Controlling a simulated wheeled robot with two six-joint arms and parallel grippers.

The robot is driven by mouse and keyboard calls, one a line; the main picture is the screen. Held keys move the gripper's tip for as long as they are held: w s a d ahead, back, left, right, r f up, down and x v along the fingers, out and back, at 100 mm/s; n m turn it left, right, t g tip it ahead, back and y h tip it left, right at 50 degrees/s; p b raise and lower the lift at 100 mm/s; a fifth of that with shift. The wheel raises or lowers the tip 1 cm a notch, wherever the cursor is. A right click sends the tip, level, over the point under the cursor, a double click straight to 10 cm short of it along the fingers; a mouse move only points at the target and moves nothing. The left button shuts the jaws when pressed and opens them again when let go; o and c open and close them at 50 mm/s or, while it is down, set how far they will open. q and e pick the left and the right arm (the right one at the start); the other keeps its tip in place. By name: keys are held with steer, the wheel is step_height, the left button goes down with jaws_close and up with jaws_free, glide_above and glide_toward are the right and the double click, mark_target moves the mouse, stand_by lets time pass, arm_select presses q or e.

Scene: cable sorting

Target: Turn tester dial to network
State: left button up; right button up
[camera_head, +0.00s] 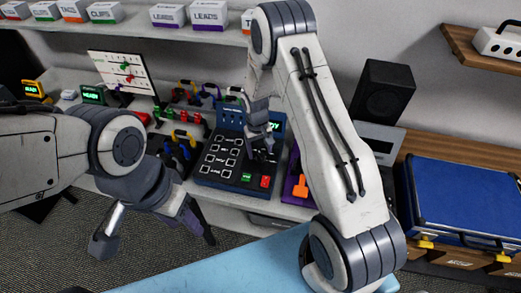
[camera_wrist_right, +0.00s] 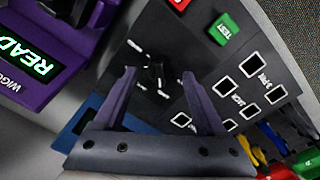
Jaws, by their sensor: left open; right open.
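The dark tester (camera_head: 222,160) stands on the work shelf, with rows of labelled white-framed sockets, a green button (camera_head: 247,177) and a red button (camera_head: 265,181). In the right wrist view its black dial (camera_wrist_right: 155,76) sits among small white labels, too small to read. My right gripper (camera_head: 262,140) is over the tester's right part and hides the dial area in the head view. In the wrist view the right gripper (camera_wrist_right: 159,72) is open, with a finger on each side of the dial; contact cannot be told. My left gripper (camera_head: 155,240) is open and empty, in front of the shelf.
A purple device with an orange part (camera_head: 300,187) stands right of the tester. Coiled cables and connectors (camera_head: 180,140) lie to its left. A blue case (camera_head: 465,200) and a black speaker (camera_head: 382,90) are at the right. Labelled boxes line the upper shelf.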

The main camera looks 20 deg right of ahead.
steer(key=shift+f, duration=1)
jaws_close()
steer(key=shift+f+m+b, duration=0.15)
steer(key=shift+m+b, duration=1.35)
steer(key=shift+m, duration=0.2)
steer(key=m+b, duration=0.3)
steer(key=m, duration=0.1)
steer(key=shift+d+m, duration=0.1)
steer(key=shift+m, duration=0.2)
steer(key=m+b, duration=0.1)
steer(key=m, duration=0.3)
steer(key=shift+m+g+b, duration=0.3)
steer(key=m+b, duration=0.1)
steer(key=m, duration=0.4)
steer(key=shift+d+y, duration=0.1)
steer(key=shift+y, duration=0.2)
steer(key=shift+r, duration=0.2)
